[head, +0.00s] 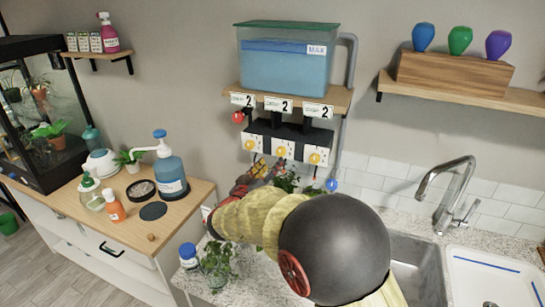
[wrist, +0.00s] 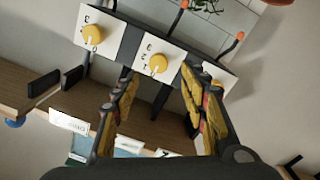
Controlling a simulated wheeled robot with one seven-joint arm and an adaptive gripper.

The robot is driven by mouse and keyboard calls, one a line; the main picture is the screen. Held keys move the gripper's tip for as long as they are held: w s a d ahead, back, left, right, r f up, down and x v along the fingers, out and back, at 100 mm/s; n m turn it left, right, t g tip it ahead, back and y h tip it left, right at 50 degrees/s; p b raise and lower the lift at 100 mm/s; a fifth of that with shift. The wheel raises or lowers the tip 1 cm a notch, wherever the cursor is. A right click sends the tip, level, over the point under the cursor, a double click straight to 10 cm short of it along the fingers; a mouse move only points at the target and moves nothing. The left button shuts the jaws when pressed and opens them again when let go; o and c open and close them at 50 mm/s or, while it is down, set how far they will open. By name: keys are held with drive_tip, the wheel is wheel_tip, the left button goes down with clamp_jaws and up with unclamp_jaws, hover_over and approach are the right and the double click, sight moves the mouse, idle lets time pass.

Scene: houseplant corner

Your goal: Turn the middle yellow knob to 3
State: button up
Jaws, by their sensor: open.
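Three yellow knobs on white numbered plates sit in a row on a dark bar under the water tank. The middle yellow knob (head: 280,151) also shows in the wrist view (wrist: 158,63), in front of the gap between my fingers. Its exact pointer setting is too small to read. My gripper (wrist: 160,82) is open, one finger to either side of this knob in the picture, with no clear contact. In the head view my gripper (head: 250,178) is below the knob row. Another yellow knob (wrist: 93,34) shows at the wrist view's upper left.
Green plants (head: 218,265) stand below, near my arm. A sink (head: 415,265) is at right. The wrist view appears upside down.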

sight(280, 153)
drive_tip(key=b+x, duration=0.1)
drive_tip(key=x, duration=0.5)
drive_tip(key=shift+d+b, duration=0.1)
drive_tip(key=shift+b, duration=0.25)
drive_tip(key=shift+w+d+r, duration=0.1)
drive_tip(key=shift+w+d, duration=0.15)
drive_tip(key=shift+w, duration=0.4)
drive_tip(key=shift+c, duration=0.3)
clamp_jaws()
